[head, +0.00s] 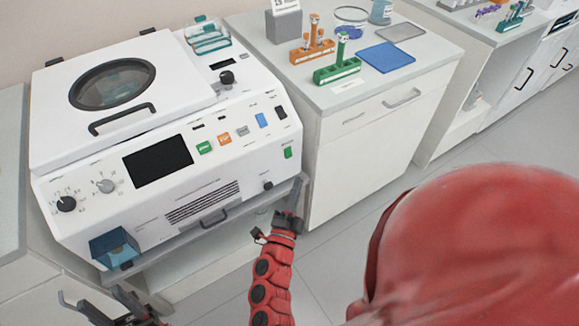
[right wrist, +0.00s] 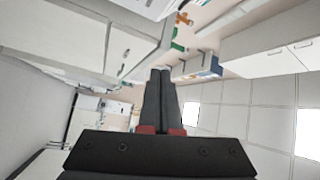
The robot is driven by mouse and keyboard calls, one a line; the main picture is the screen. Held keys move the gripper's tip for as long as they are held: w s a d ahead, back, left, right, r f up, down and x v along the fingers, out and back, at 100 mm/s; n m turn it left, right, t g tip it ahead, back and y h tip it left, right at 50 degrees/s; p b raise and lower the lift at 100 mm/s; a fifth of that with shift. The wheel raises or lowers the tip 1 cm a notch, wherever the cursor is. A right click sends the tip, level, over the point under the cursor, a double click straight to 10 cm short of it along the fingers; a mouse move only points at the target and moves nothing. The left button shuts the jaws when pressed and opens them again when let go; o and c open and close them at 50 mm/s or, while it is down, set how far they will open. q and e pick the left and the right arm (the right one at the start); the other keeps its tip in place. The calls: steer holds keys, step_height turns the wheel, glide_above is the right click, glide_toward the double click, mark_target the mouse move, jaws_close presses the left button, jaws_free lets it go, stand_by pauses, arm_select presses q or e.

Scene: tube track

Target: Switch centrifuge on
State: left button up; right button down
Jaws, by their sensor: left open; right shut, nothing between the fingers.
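The white centrifuge (head: 206,205) stands at the left in the head view. Its lid (head: 50,120) is down, with a round window and dark handle. Its sloped front panel has a black screen (head: 158,160), a green button (head: 204,147), an orange button (head: 225,139), a blue switch (head: 262,120), a black switch (head: 281,113) and a small green switch (head: 288,153). The screen is dark. My right gripper (head: 298,184) is shut and empty, pointing up near the panel's lower right corner; its closed fingers (right wrist: 160,75) fill the right wrist view's middle. My left gripper (head: 90,298) is open and empty, low at the left.
A counter (head: 350,98) right of the centrifuge holds an orange tube rack (head: 311,49), a green tube rack (head: 337,71) and a blue mat (head: 388,57). A blue bin (head: 115,247) sits at the centrifuge's lower left. Open floor (head: 335,245) lies in front.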

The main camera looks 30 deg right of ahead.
step_height(320, 180, down, 6)
steer(key=w+a+m+g+y, duration=0.1)
steer(key=m+y, duration=0.1)
steer(key=y, duration=0.1)
steer(key=shift+w+a+g, duration=0.25)
steer(key=shift+w+g, duration=0.05)
steer(key=shift+w, duration=0.05)
glide_toward(294, 152)
steer(key=s+d, duration=0.1)
steer(key=d, duration=0.2)
steer(key=shift+w+a+p, duration=0.1)
steer(key=shift+w+p, duration=0.5)
steer(key=shift+w, duration=1.35)
